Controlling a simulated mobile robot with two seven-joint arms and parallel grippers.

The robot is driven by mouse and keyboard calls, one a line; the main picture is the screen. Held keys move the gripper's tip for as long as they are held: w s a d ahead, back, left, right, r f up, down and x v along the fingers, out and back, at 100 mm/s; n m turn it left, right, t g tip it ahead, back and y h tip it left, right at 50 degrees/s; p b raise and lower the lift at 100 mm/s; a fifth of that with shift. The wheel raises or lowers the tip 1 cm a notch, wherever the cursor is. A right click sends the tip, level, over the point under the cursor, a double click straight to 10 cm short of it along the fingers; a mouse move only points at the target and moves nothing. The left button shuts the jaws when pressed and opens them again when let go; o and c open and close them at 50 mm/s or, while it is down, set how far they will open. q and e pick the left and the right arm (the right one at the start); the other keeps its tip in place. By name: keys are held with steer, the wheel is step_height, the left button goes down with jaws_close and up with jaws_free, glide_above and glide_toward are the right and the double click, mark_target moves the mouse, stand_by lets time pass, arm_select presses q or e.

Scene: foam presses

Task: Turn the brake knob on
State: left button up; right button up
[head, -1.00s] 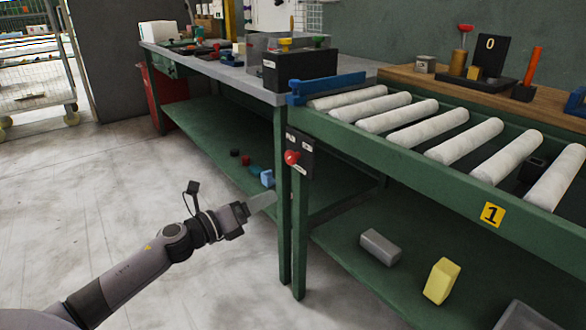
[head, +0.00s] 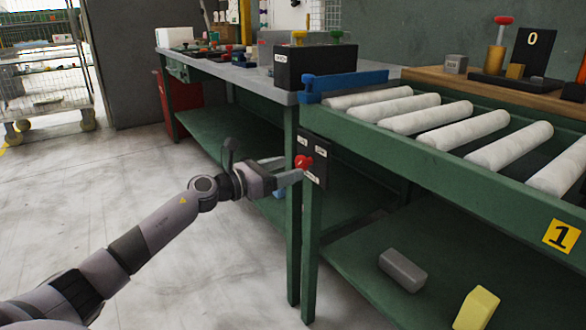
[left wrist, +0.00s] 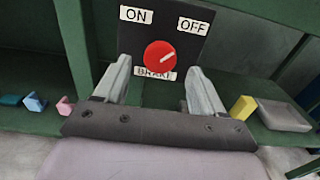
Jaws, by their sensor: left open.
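The red brake knob (left wrist: 160,56) sits on a black panel (left wrist: 188,28) with white labels ON at upper left, OFF at upper right and BRAKE below. A pale pointer mark on the knob points up and right, toward OFF. In the head view the knob (head: 303,162) is on the panel (head: 318,172) fixed to a green post of the conveyor. My left gripper (left wrist: 160,80) is open, its two fingers either side of the knob's lower area and pointing at the panel. In the head view the left gripper (head: 290,168) is close to the knob; contact cannot be told. My right gripper is not in view.
Green table legs (head: 292,225) stand beside the panel. The roller conveyor (head: 440,128) is above right. A grey block (head: 402,270) and a yellow block (head: 476,308) lie on the lower shelf.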

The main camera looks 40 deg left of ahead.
mark_target(303, 162)
arm_select(q)
steer(key=shift+x, duration=1.35)
steer(key=shift+c, duration=0.4)
steer(key=c, duration=1)
